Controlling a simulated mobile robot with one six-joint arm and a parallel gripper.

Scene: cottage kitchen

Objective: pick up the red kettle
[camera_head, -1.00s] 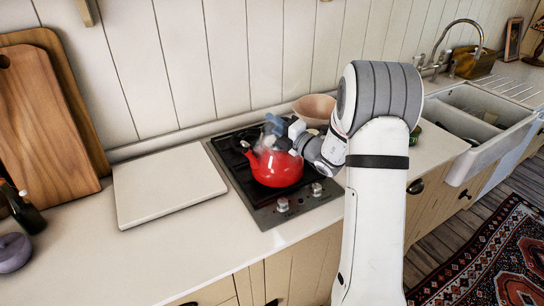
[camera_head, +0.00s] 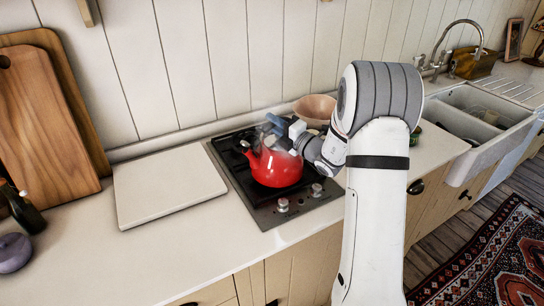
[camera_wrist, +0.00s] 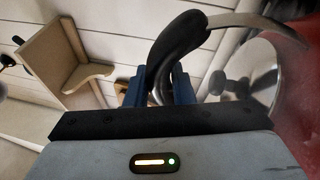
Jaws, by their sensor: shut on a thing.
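The red kettle (camera_head: 275,171) stands upright on the black hob (camera_head: 250,200), its dark spout pointing left. My gripper (camera_head: 277,124) is at the top of the kettle, reaching in from the right. In the wrist view, the blue fingers of my gripper (camera_wrist: 158,92) are shut on the black handle (camera_wrist: 190,38) of the kettle. The silver lid and part of the red body (camera_wrist: 303,90) show at the right of that view. The handle is mostly hidden by my gripper in the head view.
A pale square board (camera_head: 168,185) lies on the counter left of the hob. Wooden cutting boards (camera_head: 45,120) lean on the wall. A pinkish bowl (camera_head: 315,108) stands behind my arm. A dark bottle (camera_head: 22,210) and a purple pot (camera_head: 14,253) stand at far left. The sink (camera_head: 480,125) is at right.

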